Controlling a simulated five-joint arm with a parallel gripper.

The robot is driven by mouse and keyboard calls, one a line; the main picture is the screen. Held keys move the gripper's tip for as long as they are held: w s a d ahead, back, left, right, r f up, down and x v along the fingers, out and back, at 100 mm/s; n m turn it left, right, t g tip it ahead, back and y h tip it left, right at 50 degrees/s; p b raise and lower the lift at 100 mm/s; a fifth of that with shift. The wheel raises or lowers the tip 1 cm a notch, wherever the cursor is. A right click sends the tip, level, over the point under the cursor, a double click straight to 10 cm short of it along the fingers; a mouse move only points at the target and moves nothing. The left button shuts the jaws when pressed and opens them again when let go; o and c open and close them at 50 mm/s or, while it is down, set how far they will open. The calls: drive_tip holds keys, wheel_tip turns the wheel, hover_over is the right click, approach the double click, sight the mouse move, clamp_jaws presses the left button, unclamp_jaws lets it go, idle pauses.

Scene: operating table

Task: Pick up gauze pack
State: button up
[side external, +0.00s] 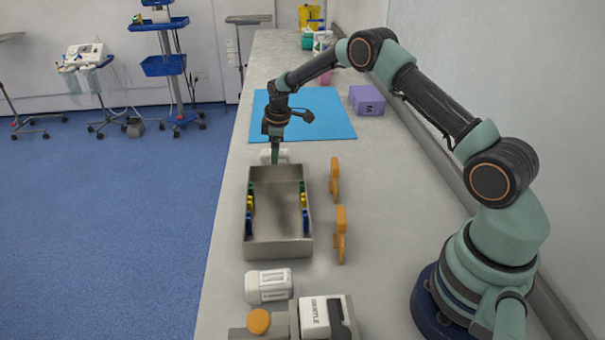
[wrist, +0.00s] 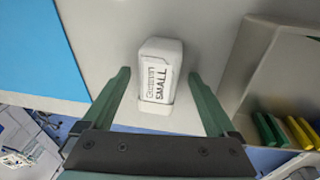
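A white gauze pack (wrist: 160,62) with the word "SMALL" on it lies on the bench in the wrist view. It also shows in the side view as a white block (side external: 266,156) just beyond the metal tray, partly hidden by my gripper. My gripper (side external: 275,158) points down at it. In the wrist view the two green fingers of my gripper (wrist: 158,76) are spread apart, one on each side of the pack, with gaps between. I cannot tell how far the fingertips are above the bench.
The metal tray (side external: 280,247) with coloured clips along its walls stands close to the pack. A blue mat (side external: 335,122) lies beyond it. Orange holders (side external: 340,230), a purple box (side external: 367,100) and another white pack (side external: 268,286) stand on the bench.

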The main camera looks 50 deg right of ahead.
clamp_jaws()
